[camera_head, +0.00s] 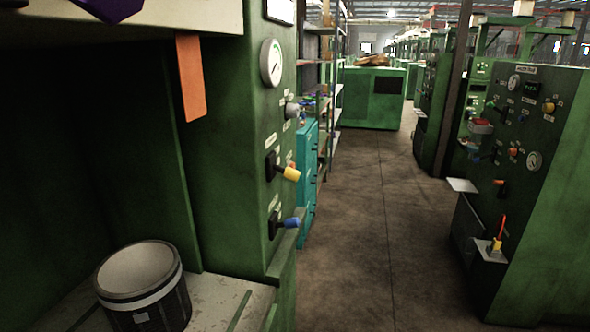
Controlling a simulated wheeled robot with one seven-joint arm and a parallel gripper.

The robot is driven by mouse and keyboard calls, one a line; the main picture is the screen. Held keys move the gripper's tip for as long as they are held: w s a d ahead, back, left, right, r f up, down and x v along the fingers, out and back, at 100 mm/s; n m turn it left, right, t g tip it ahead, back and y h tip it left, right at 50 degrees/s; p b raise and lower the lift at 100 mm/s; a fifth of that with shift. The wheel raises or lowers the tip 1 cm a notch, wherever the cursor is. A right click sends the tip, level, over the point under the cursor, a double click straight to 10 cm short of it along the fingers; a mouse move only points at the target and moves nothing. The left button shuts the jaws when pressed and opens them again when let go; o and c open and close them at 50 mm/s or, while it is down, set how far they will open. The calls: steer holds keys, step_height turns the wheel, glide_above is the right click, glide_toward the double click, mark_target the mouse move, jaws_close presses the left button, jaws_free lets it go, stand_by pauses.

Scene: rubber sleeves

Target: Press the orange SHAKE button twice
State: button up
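My gripper is not in view. No label reading SHAKE is legible, so I cannot tell which control is that button. On the right green machine's panel, a small round orange button (513,152) sits left of a white gauge. An orange-yellow knob (548,106) is higher on that panel, and an orange-handled lever (499,182) is lower left. On the near left machine's side panel, a small orange bit (291,165) shows just behind the yellow-handled lever (290,174); its shape is unclear.
A green machine (225,150) fills the left, with a blue-handled lever (290,221) jutting out, an orange strip (190,78) hanging, and a dark bucket (146,305) on its ledge. A white plate (462,185) juts from the right machine (545,240). The brown aisle floor between is clear.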

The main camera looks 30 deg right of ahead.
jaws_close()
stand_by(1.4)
